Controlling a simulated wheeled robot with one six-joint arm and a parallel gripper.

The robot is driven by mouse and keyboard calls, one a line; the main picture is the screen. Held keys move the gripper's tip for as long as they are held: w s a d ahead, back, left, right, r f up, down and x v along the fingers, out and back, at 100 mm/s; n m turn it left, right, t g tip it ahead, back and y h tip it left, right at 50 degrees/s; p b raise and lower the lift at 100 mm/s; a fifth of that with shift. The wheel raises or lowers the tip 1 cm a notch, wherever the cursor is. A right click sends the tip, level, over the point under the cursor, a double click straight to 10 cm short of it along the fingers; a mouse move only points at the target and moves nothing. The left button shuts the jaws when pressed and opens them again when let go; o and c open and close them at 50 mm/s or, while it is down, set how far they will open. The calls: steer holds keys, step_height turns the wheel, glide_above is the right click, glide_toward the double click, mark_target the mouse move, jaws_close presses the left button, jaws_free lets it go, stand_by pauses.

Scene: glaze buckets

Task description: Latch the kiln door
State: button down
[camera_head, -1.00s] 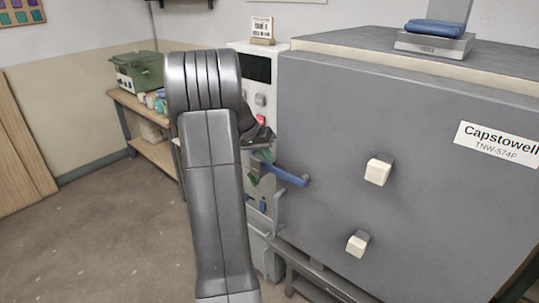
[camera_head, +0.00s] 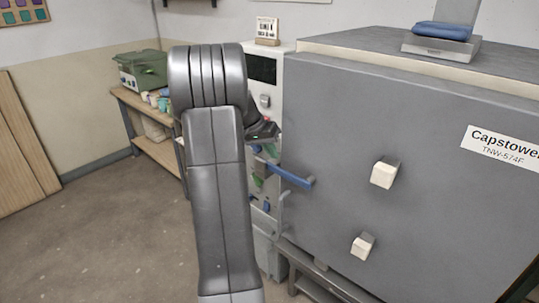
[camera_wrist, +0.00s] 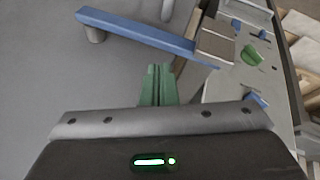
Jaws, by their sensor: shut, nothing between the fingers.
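The grey kiln door (camera_head: 340,130) fills the right of the head view and appears to lie against the kiln body. A blue latch handle (camera_head: 290,178) sticks out at its left edge, tilted down to the right. My gripper (camera_wrist: 157,75) has green fingers, shut and empty, just below the handle with a small gap showing. In the head view my arm hides part of the gripper.
A white control panel (camera_head: 264,92) with knobs stands left of the door. Two pale knobs (camera_head: 383,174) project from the door. A wooden bench (camera_head: 157,150) with a green box (camera_head: 143,70) stands at the back left. The floor at left is clear.

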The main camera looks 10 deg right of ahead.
steer(key=w+a+r+b, duration=0.2)
steer(key=w+a+r, duration=0.2)
steer(key=a, duration=0.4)
steer(key=shift+a+r, duration=0.3)
steer(key=shift+r, duration=0.05)
steer(key=shift+w, duration=0.1)
steer(key=s+d+f+t+y+p, duration=0.1)
steer(key=s+d+f+t, duration=0.1)
steer(key=s+d, duration=0.4)
steer(key=d+f, duration=0.1)
steer(key=d, duration=0.3)
steer(key=shift+f+m+y, duration=0.2)
steer(key=shift+m+y, duration=0.1)
steer(key=shift+f, duration=0.1)
